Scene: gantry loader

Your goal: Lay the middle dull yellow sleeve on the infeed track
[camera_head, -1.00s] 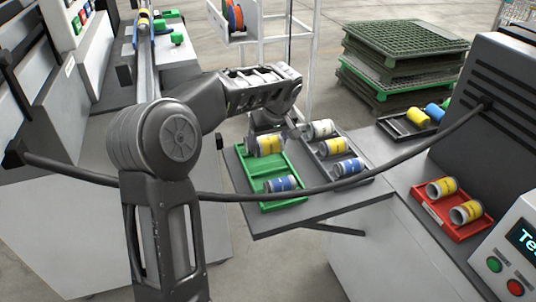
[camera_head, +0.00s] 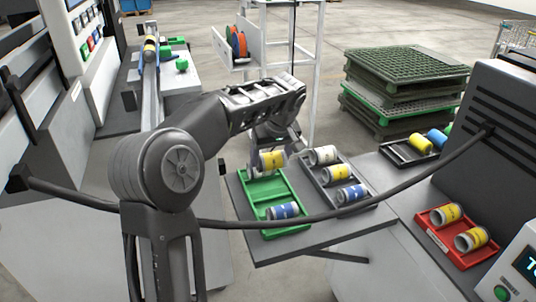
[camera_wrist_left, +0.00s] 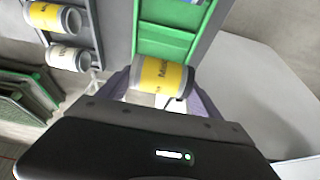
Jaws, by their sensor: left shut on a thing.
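My left gripper (camera_head: 270,152) is shut on a dull yellow sleeve (camera_head: 272,160) with pale ends, held just above the far end of the green tray (camera_head: 266,189). The sleeve also shows in the left wrist view (camera_wrist_left: 161,76), lying crosswise between the fingers, its label partly readable. The infeed track (camera_head: 151,90) appears to be the long narrow rail at the upper left, with a yellow and dark sleeve (camera_head: 149,46) near its far end. My left arm hides part of the rail's near end. My right gripper is not in view.
A blue-banded sleeve (camera_head: 285,211) lies in the green tray's near part. A dark tray (camera_head: 367,190) beside it holds several sleeves. A red tray (camera_head: 430,235) holds two yellow sleeves. A black cable (camera_head: 330,214) hangs across the front. Stacked green pallets (camera_head: 400,90) stand behind.

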